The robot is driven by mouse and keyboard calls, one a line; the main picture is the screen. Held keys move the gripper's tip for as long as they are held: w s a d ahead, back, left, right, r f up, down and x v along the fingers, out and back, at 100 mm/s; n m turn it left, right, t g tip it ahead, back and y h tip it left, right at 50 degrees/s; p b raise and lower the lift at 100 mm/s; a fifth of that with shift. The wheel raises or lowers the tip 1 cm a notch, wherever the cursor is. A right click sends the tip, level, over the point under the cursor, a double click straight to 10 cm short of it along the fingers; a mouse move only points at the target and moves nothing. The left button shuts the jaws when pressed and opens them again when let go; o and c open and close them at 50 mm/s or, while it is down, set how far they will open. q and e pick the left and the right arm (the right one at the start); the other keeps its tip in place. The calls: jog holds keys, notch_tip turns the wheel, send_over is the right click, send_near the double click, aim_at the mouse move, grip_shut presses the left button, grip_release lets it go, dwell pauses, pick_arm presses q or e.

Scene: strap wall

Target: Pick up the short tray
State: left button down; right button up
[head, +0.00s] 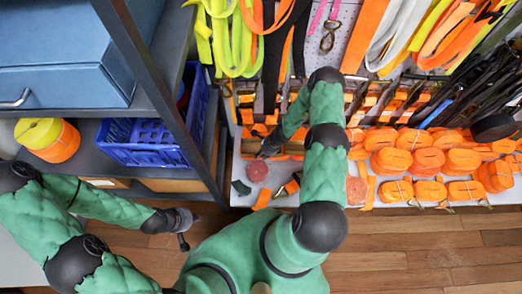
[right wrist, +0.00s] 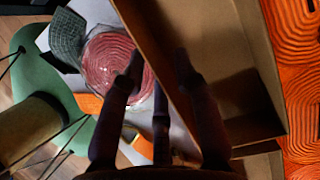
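The short tray appears to be the brown, shallow, open box (right wrist: 225,35) in the right wrist view, slanting down from the upper middle; its inside looks empty. In the head view my right gripper (head: 268,148) is at the shelf. My left gripper (head: 183,228) hangs over the floor, finger state unclear.
A red coiled strap (right wrist: 108,58) lies left of the tray, also on the shelf in the head view (head: 257,171). Orange strap rolls (head: 428,158) crowd the right. A blue crate (head: 140,150) stands behind a dark rack post at left. Wooden floor (head: 420,250) is clear.

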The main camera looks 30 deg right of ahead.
jog(key=shift+w+f, duration=0.1)
grip_shut()
dwell(0.4)
